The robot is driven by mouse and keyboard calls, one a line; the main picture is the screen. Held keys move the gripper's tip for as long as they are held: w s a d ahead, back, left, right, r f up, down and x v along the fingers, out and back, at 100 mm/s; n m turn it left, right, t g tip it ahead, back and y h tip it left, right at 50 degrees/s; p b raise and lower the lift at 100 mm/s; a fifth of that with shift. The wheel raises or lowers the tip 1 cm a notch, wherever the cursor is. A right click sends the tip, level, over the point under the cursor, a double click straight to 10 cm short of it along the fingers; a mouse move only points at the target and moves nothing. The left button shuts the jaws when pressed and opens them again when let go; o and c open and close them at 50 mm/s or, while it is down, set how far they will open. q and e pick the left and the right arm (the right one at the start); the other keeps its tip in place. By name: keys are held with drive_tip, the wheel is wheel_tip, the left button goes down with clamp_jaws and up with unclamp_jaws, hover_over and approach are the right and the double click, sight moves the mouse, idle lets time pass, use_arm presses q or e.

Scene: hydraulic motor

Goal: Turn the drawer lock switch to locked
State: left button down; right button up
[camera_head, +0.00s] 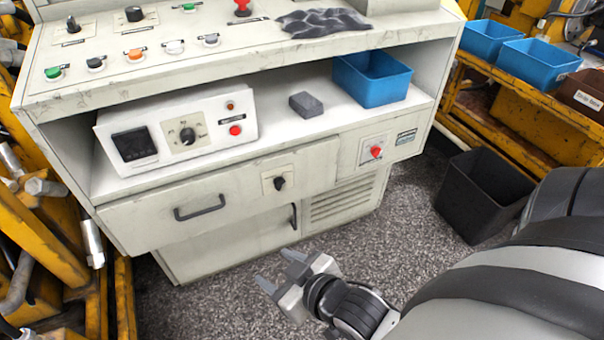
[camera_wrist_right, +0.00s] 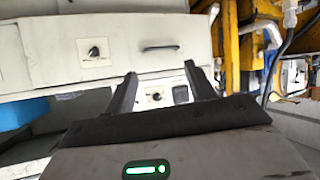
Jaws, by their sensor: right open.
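The drawer lock switch (camera_head: 279,183) is a small black knob on a pale square plate, on the drawer front (camera_head: 225,200) to the right of the dark drawer handle (camera_head: 200,208). The switch also shows in the right wrist view (camera_wrist_right: 94,52), where the cabinet appears upside down. Its markings are too small to read, so I cannot tell its setting. My right gripper (camera_head: 278,270) is open and empty, in front of the cabinet and below the switch in the head view, apart from it. The wrist view shows its spread fingers (camera_wrist_right: 160,70). My left gripper is not in view.
A red knob (camera_head: 376,152) sits right of the switch. The shelf above holds a control box (camera_head: 215,112), a grey block (camera_head: 306,105) and a blue bin (camera_head: 372,80). A black bin (camera_head: 482,195) stands on the floor at right. Yellow frames flank the cabinet. The floor in front is clear.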

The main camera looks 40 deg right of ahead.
drive_tip(key=w+d+f+n+t+h+b, duration=0.1)
drive_tip(key=w+d+f+t+h+b, duration=0.15)
drive_tip(key=w+d+f+b, duration=0.35)
drive_tip(key=n+t+h+b, duration=0.3)
drive_tip(key=h+b, duration=0.1)
drive_tip(key=b, duration=0.9)
approach(281, 187)
drive_tip(key=shift+y, duration=0.25)
drive_tip(key=b+x, duration=0.2)
drive_tip(key=x, duration=0.6)
drive_tip(key=shift+w+d, duration=0.1)
drive_tip(key=shift+d, duration=0.1)
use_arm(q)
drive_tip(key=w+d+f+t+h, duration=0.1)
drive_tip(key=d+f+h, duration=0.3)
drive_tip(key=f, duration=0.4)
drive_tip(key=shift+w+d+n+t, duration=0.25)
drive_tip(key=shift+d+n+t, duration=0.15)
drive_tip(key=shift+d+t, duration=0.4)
use_arm(e)
drive_tip(key=shift+w, duration=0.1)
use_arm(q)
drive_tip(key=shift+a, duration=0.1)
use_arm(e)
drive_tip(key=shift+c, duration=0.3)
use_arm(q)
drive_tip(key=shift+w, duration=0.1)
use_arm(e)
drive_tip(key=c, duration=0.9)
